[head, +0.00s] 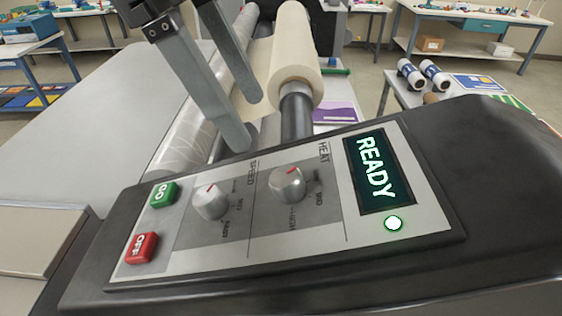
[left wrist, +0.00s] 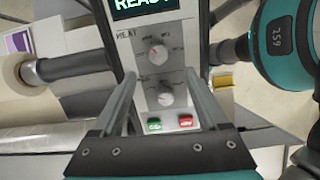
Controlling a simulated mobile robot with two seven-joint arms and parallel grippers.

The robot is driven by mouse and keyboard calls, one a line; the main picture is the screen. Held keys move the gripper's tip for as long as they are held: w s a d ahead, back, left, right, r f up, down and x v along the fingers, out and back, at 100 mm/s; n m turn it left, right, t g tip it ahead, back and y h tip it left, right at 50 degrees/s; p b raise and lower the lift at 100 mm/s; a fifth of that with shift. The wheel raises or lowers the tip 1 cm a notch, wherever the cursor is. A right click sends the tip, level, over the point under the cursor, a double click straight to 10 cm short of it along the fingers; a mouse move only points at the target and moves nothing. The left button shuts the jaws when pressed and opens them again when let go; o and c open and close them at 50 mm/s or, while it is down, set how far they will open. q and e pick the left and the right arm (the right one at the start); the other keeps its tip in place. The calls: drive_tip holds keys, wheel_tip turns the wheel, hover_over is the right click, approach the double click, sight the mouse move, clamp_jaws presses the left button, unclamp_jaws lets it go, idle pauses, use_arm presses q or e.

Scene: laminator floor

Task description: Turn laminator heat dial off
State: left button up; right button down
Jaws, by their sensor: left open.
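The heat dial (head: 288,184) is a silver knob with a red pointer mark on the sloped control panel, next to the "HEAT" label. The heat dial also shows in the left wrist view (left wrist: 158,54). A lit screen (head: 379,170) reads READY in green, with a glowing light (head: 393,223) below it. My left gripper (head: 247,122) is open and empty, above and behind the panel, apart from the dial. In the left wrist view its two fingers (left wrist: 158,82) frame the panel, with the heat dial beyond their tips. My right gripper is not seen.
A similar speed dial (head: 210,201) sits left of the heat dial. Green GO (head: 163,195) and red OFF (head: 141,247) buttons are at the panel's left end. Film rolls (head: 295,50) stretch behind the panel.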

sight(284, 176)
use_arm(q)
drive_tip(key=p+x, duration=0.1)
drive_tip(key=x, duration=0.9)
drive_tip(key=shift+w+d+f, duration=0.1)
clamp_jaws()
